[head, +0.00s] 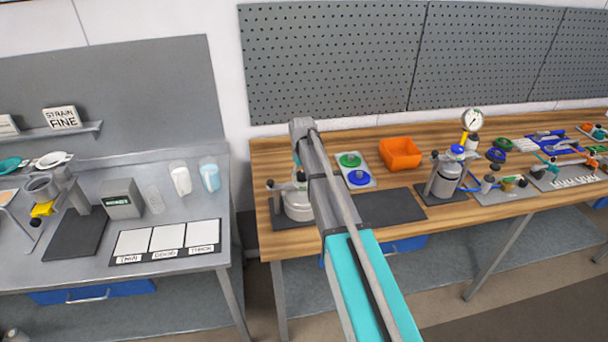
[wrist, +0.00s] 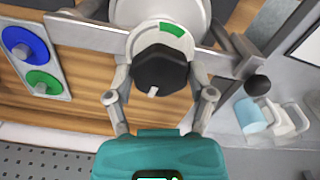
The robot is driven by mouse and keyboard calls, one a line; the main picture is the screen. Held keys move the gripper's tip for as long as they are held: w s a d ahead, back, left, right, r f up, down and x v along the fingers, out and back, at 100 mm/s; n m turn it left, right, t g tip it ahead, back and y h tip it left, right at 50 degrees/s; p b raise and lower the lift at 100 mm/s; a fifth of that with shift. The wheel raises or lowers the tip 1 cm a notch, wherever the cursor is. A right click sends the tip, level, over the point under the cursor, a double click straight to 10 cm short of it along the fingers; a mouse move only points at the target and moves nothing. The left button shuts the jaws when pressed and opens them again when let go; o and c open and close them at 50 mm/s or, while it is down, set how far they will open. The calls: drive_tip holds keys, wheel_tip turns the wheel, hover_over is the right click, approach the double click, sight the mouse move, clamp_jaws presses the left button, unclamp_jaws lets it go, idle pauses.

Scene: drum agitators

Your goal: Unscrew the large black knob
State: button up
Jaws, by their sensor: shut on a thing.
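The large black knob (wrist: 160,66) is faceted, with a short pale peg on its face. It sits on a light grey round housing (wrist: 140,40) with a green mark beside the knob. My gripper (wrist: 160,77) is shut on this knob, one finger on each side of it. In the head view my arm hides the knob and my gripper. Part of the pale drum (head: 297,206) shows there beside my arm.
A small black ball knob (wrist: 257,85) sticks out close to my right finger. A plate with a blue disc (head: 359,178) and a green disc (head: 350,159) lies beside the drum. An orange bin (head: 400,153) and a second drum with a gauge (head: 472,121) stand further right.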

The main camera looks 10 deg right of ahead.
drive_tip(key=o, duration=1.1)
